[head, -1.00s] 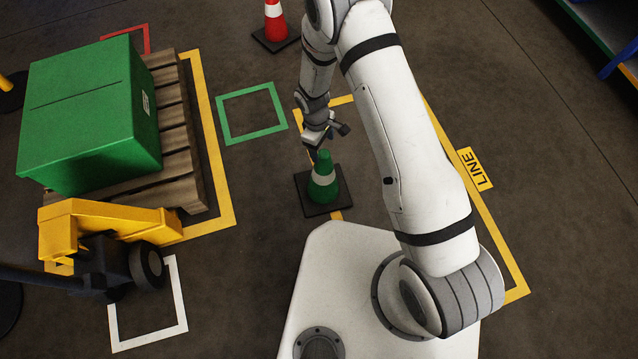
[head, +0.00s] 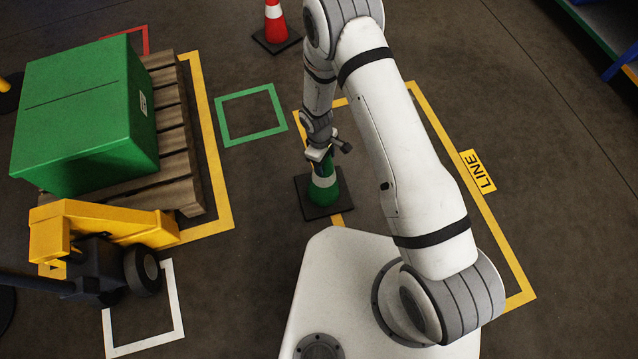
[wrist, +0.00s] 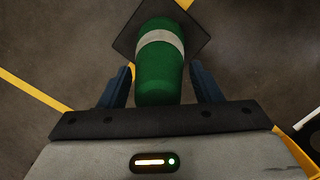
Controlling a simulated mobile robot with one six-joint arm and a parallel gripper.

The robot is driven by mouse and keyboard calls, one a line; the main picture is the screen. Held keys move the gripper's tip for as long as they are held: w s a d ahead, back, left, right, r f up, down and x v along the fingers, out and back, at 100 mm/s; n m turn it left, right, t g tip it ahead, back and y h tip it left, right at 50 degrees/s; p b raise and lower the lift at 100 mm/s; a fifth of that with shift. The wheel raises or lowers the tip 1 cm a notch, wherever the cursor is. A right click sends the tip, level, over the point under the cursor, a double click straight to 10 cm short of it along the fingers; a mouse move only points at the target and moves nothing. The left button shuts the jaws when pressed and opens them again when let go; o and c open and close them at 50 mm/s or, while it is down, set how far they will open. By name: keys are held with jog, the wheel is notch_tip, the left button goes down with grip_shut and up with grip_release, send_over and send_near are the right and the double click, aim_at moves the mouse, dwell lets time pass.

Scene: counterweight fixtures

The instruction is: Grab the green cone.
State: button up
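The green cone (head: 322,194) has a white band and a square black base, and stands upright on the floor in front of my base. In the head view my gripper (head: 325,165) is at the cone's top and hides its tip. In the wrist view the cone (wrist: 160,75) lies between the two blue fingers of my gripper (wrist: 161,88). The fingers are apart, with a visible gap on each side of the cone.
A green box (head: 85,115) sits on a wooden pallet (head: 178,135) at left, with a yellow pallet jack (head: 105,232) in front. A red cone (head: 274,24) stands at the back. The green floor square (head: 251,114) is empty.

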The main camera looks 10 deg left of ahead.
grip_shut()
dwell(0.4)
